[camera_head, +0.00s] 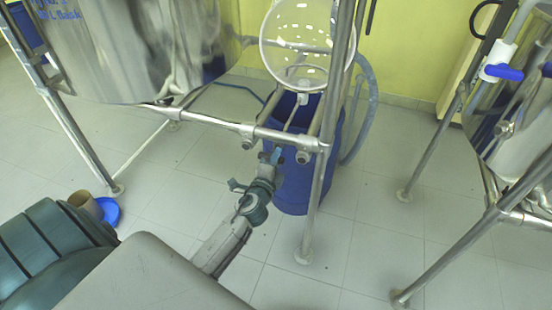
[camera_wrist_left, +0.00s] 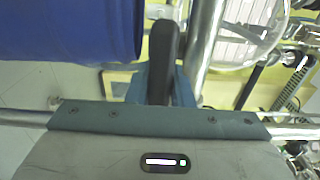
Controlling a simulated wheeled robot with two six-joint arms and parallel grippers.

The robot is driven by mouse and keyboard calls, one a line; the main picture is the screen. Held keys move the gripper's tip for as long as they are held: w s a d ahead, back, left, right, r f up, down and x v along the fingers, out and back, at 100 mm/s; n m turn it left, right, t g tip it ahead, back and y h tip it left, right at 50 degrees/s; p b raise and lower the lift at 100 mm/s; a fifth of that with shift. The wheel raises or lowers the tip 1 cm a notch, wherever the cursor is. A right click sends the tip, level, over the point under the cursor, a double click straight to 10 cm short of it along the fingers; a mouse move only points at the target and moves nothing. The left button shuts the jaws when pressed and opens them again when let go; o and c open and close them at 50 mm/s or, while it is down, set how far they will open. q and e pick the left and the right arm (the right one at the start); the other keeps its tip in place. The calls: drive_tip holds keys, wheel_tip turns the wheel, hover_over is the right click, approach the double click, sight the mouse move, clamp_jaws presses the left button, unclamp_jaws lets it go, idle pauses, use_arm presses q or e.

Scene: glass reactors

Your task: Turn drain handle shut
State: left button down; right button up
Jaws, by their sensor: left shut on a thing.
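The drain handle (camera_head: 277,155) is a small blue lever under the steel frame of the large reactor, in front of a blue drum. My left gripper (camera_head: 271,160) reaches up to it from below and is shut on it. The jaws hide part of the handle and most of the valve behind it. In the left wrist view the dark jaw area (camera_wrist_left: 165,60) stands upright in the middle, and the handle cannot be clearly told apart there. My right gripper is not in view.
The blue drum (camera_head: 292,185) stands just behind my gripper. Steel frame legs (camera_head: 318,195) rise close on its right. A second reactor (camera_head: 515,130) stands at the right. The tiled floor (camera_head: 370,240) between is clear.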

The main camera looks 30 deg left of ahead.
use_arm(q)
drive_tip(key=shift+f, duration=0.1)
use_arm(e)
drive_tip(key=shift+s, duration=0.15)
use_arm(q)
drive_tip(key=c, duration=1.4)
unclamp_jaws()
drive_tip(key=shift+o, duration=0.6)
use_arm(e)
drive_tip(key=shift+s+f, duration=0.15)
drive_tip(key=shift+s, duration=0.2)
use_arm(q)
drive_tip(key=shift+s, duration=0.1)
drive_tip(key=shift+s+d, duration=0.1)
drive_tip(key=shift+s, duration=0.15)
drive_tip(key=b+v, duration=0.2)
drive_tip(key=v, duration=0.8)
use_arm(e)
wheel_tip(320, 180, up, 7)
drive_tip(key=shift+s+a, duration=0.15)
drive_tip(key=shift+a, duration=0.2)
use_arm(q)
drive_tip(key=shift+s, duration=0.1)
